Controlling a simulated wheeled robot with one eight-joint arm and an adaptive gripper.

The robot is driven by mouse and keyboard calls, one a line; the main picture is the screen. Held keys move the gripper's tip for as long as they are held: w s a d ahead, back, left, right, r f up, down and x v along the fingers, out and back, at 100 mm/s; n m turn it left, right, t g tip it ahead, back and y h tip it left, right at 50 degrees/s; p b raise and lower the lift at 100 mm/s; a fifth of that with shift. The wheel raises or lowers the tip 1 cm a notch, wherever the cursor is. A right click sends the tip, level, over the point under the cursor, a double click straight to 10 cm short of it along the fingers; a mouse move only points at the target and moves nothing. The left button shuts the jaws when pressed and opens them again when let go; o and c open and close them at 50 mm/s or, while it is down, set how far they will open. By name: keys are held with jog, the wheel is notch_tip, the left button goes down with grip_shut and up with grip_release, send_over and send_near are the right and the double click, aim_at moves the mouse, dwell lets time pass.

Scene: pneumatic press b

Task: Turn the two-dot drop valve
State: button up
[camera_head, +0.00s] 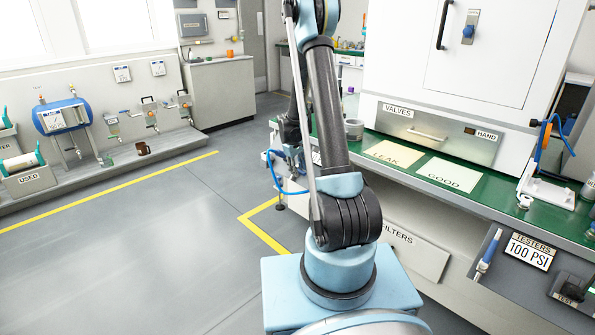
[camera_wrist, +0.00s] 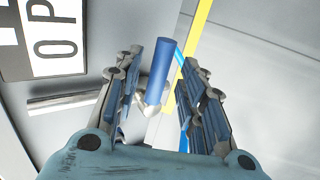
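In the wrist view, a blue cylindrical handle (camera_wrist: 158,72) with a pale metal fitting at its lower end shows between the fingers of my gripper (camera_wrist: 161,60). The fingers are spread apart, with visible gaps to the handle in the picture; I cannot tell its depth relative to the fingertips. No dots show on it, so I cannot tell whether it is the two-dot drop valve. A blue hose (camera_head: 284,188) shows at the bench's left end, partly behind my arm.
A black-and-white sign (camera_wrist: 55,35) reading "OP" is at the wrist view's left. The green-topped bench (camera_head: 497,207) carries paper sheets marked LEAK (camera_head: 395,154) and GOOD (camera_head: 449,174). A blue tank (camera_head: 62,117) and fittings line the left wall. Open floor (camera_head: 120,250) lies left.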

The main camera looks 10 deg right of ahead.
jog(key=shift+f, duration=0.25)
jog(key=shift+c, duration=0.4)
grip_shut()
jog(key=shift+a, duration=0.1)
